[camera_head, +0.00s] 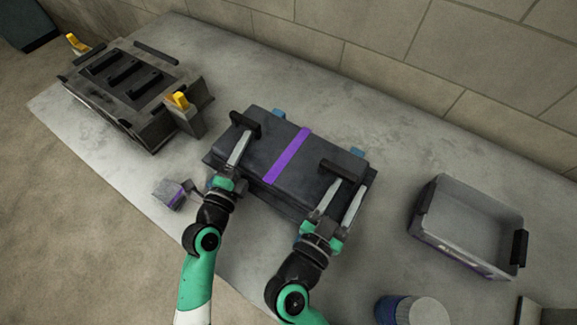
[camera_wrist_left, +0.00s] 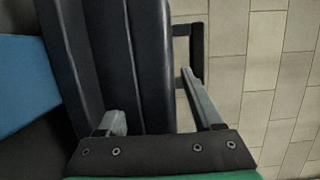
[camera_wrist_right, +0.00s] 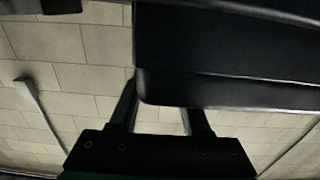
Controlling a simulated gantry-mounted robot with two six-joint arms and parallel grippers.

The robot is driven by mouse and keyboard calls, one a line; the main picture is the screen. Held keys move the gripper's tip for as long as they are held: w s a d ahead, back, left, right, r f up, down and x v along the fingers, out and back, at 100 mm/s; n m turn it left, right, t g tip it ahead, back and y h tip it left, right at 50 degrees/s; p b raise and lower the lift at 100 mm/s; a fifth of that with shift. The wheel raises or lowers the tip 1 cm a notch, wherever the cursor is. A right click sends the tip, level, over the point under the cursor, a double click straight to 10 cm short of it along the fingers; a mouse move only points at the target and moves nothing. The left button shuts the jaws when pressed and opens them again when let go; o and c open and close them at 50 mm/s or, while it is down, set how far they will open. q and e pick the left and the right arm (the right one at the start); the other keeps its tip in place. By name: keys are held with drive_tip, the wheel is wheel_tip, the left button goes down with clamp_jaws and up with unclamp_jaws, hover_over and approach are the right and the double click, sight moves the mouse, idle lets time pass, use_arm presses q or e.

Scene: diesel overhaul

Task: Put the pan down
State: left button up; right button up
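A dark, pan-like box (camera_head: 278,150) with a purple stripe across it lies in the middle of the table, over a lower dark body (camera_head: 278,201) with blue parts (camera_head: 278,114) behind. Whether the two touch is unclear. It has a left black handle (camera_head: 245,123) and a right one (camera_head: 341,171). My left gripper (camera_head: 240,150) is by the left handle; in the left wrist view its fingers (camera_wrist_left: 155,105) are apart, with the handle (camera_wrist_left: 196,55) beyond one tip. My right gripper (camera_head: 339,205) has its fingers spread near the right handle; the right wrist view shows them (camera_wrist_right: 160,108) apart too.
A grey open tray (camera_head: 430,240) with black handles stands at right. An engine-like block (camera_head: 125,85) with yellow-topped posts stands at left. A small purple-marked block (camera_head: 168,193) lies left of my left gripper. A blue-sided round can (camera_head: 386,310) stands at the front right.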

use_arm(q)
drive_tip(key=shift+s+f, duration=0.1)
drive_tip(key=shift+f, duration=0.05)
drive_tip(key=v, duration=1.2)
use_arm(e)
drive_tip(key=v, duration=1.2)
drive_tip(key=shift+s, duration=0.1)
